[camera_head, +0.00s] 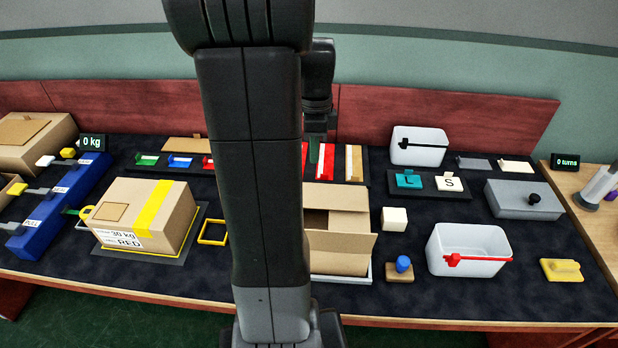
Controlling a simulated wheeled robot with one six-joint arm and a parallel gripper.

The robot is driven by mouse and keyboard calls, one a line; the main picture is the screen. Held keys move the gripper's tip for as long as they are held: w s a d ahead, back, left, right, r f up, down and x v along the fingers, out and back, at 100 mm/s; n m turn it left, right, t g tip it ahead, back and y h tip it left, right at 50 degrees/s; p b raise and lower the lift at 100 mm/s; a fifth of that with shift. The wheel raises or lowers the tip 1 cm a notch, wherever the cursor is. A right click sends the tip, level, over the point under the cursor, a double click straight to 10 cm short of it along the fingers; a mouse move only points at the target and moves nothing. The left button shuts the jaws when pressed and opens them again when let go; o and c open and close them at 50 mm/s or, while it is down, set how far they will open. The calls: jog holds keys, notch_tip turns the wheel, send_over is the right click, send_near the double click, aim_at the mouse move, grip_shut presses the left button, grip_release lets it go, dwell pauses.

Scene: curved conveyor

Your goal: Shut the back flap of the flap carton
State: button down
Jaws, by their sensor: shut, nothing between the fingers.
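The flap carton (338,262) is a tan cardboard box just right of my arm's large dark link, which hides its left part. Its back flap (340,196) stands raised along the far edge. The right flap also appears folded outward, and part of the dark inside shows. My gripper (318,128) hangs behind the arm link, above and beyond the carton in the picture. It is small, dark and partly hidden, shut with nothing held, and appears apart from the flap.
A taped carton (143,218) stands left of my arm. A white cube (394,219), a blue-knobbed block (402,268) and a white bin with a red latch (470,250) stand right of the flap carton. A red board (430,115) runs along the back.

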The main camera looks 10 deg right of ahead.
aim_at(313, 204)
jog(key=shift+m, duration=0.5)
jog(key=f, duration=0.4)
jog(key=s+f, duration=0.1)
jog(key=f, duration=0.4)
jog(key=f+p, duration=0.1)
jog(key=f, duration=0.4)
jog(key=shift+s+a, duration=0.2)
jog(key=shift+s, duration=0.15)
jog(key=shift+s+a+f+b, duration=0.1)
jog(key=shift+s+f+b, duration=0.1)
jog(key=shift+f+b, duration=0.3)
jog(key=shift+s+f+b, duration=0.15)
jog(key=shift+f+b, duration=0.25)
jog(key=shift+b, duration=0.05)
jog(key=shift+r, duration=0.15)
jog(key=shift+r+p, duration=0.95)
jog(key=shift+r, duration=0.05)
notch_tip(313, 204, up, 13)
jog(key=p, duration=0.1)
jog(key=shift+r, duration=0.15)
